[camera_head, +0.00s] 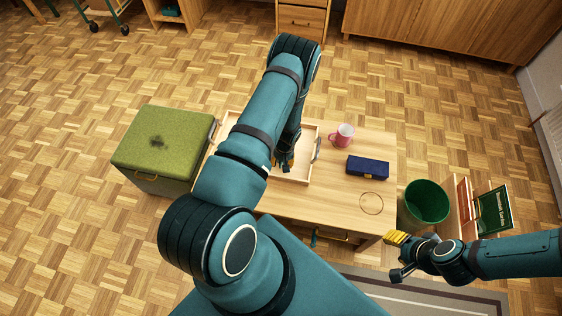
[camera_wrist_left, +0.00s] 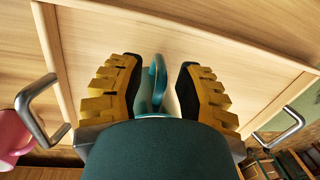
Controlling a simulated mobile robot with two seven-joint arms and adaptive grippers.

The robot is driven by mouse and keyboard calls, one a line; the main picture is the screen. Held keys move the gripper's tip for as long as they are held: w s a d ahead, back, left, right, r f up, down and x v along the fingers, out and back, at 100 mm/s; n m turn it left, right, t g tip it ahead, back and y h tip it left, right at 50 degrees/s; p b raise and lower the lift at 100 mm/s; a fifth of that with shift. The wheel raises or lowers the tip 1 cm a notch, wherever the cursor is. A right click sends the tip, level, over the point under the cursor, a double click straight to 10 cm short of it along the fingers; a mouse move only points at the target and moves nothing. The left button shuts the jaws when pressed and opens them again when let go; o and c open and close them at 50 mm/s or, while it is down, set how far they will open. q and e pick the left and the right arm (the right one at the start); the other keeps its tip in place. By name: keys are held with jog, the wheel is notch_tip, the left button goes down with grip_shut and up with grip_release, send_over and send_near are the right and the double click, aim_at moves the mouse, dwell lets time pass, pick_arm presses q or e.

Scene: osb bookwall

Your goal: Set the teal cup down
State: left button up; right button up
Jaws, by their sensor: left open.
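The teal cup (camera_wrist_left: 157,78) shows in the left wrist view between the two yellow-padded fingers of my left gripper (camera_wrist_left: 160,92), partly hidden by the gripper's body. The fingers stand open on either side of it; contact cannot be told. The cup is over or on the pale wooden tray (camera_wrist_left: 215,45), and its base is hidden. In the head view my left gripper (camera_head: 284,162) is low over the tray (camera_head: 297,176), mostly covered by my arm, and the cup cannot be made out. My right gripper (camera_head: 398,256) is empty, fingers apart, past the table's front right corner.
On the wooden table (camera_head: 320,205) a pink mug (camera_head: 342,136) and a dark blue box (camera_head: 368,165) stand right of the tray. A thin ring (camera_head: 371,203) marks the front right. A green bin (camera_head: 424,203) stands right, a green-topped cabinet (camera_head: 165,140) left.

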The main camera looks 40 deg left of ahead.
pick_arm(q)
jog(key=shift+r, duration=0.1)
notch_tip(320, 180, up, 12)
jog(key=w+p, duration=0.1)
jog(key=p, duration=0.2)
jog(key=s+d+r+m+t+h, duration=0.1)
jog(key=s+d+r, duration=0.2)
jog(key=d, duration=0.5)
jog(key=s+d+r+m+t+h, duration=0.1)
jog(key=s+d+r+m+h, duration=0.1)
jog(key=d, duration=0.7)
jog(key=s+d+r+m+h, duration=0.1)
jog(key=s+d+r, duration=0.3)
jog(key=d, duration=0.5)
jog(key=shift+d+r+m+t+h, duration=0.3)
jog(key=shift+r+m+t, duration=0.1)
jog(key=shift+r+m, duration=0.3)
